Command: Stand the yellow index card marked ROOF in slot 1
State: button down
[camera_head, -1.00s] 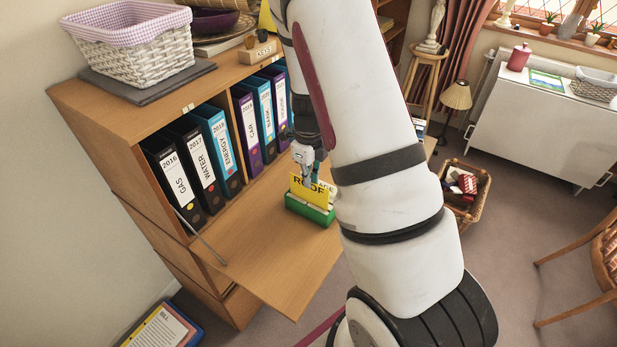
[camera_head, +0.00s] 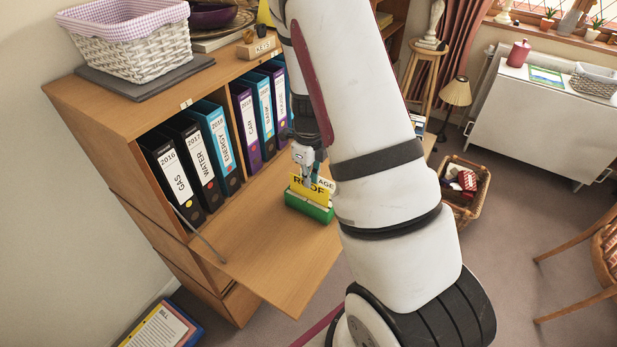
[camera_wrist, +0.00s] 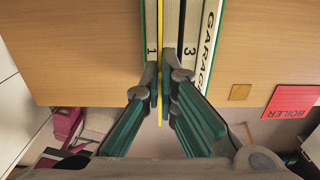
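The yellow card marked ROOF (camera_head: 310,191) stands upright at the green card rack (camera_head: 305,208) on the fold-down desk board, its lower part hidden behind the rack's front wall. My gripper (camera_head: 312,176) is above the rack and shut on the card's top. In the wrist view, the card (camera_wrist: 160,40) is a thin yellow line between the fingers of my gripper (camera_wrist: 160,85), just right of the mark 1 on the rack (camera_wrist: 151,50). The mark 3 is further right. I cannot tell how deep the card sits.
A white card marked GARAGE (camera_wrist: 208,40) stands in the rack on the right. A red card marked BOILER (camera_wrist: 292,101) lies at the right in the wrist view. Several binders (camera_head: 195,160) stand behind the board (camera_head: 260,250), whose front left is clear.

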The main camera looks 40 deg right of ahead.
jog(key=shift+f+b, duration=0.6)
jog(key=shift+f, duration=0.55)
dwell(0.6)
jog(key=c, duration=1.9)
grip_release()
jog(key=o, duration=0.6)
jog(key=shift+c, duration=0.2)
jog(key=shift+r, duration=0.15)
jog(key=shift+r+p, duration=1.8)
jog(key=shift+r, duration=2.1)
jog(key=shift+a, duration=0.1)
